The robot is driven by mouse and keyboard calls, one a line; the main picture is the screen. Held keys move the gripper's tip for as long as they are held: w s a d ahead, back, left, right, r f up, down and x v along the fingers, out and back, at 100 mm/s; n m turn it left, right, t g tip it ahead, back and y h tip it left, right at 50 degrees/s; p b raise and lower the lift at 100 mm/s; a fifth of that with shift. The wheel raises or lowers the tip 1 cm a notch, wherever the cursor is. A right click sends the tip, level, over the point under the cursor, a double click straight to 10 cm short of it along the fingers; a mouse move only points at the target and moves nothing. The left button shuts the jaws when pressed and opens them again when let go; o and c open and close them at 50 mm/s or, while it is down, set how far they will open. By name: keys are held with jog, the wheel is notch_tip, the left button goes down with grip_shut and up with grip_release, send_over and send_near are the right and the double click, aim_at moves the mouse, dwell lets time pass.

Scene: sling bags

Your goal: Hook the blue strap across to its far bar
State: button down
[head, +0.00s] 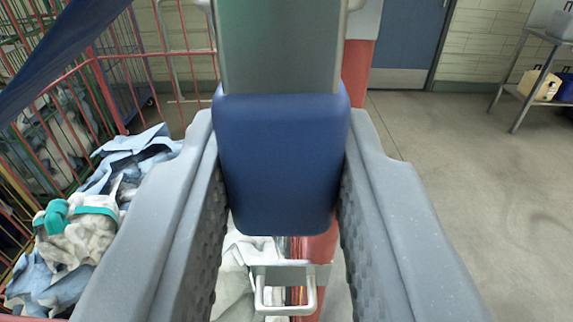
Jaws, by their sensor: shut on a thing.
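My gripper (281,130) fills the middle of the head view, its two grey textured jaws closed on a dark blue block-like piece (282,170). A smooth grey-green plate (280,45) rises from the top of the blue piece and runs out of the frame. A dark blue strap-like band (62,48) slants across the upper left corner; its link to the held piece is not visible. A metal bracket with a squared loop (288,273) shows below and beyond the held piece, by a red post (358,75). I cannot tell which bar is the far one.
A red wire cage (112,58) with blue and white cloth (130,150) inside stands at left. A bundle with a teal band (95,212) lies among the cloth. A metal table (540,38) stands at far right. The floor (470,200) at right is clear.

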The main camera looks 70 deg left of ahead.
jog(key=shift+p+x, duration=0.55)
jog(key=shift+x, duration=0.95)
jog(key=shift+f, duration=0.15)
jog(key=shift+f+b, duration=0.35)
jog(key=shift+f, duration=0.55)
jog(key=c, duration=0.7)
grip_release()
jog(key=shift+d, duration=0.15)
jog(key=p+v, duration=0.1)
jog(key=v, duration=0.5)
jog(key=shift+s+d, duration=0.25)
jog(key=shift+d, duration=0.05)
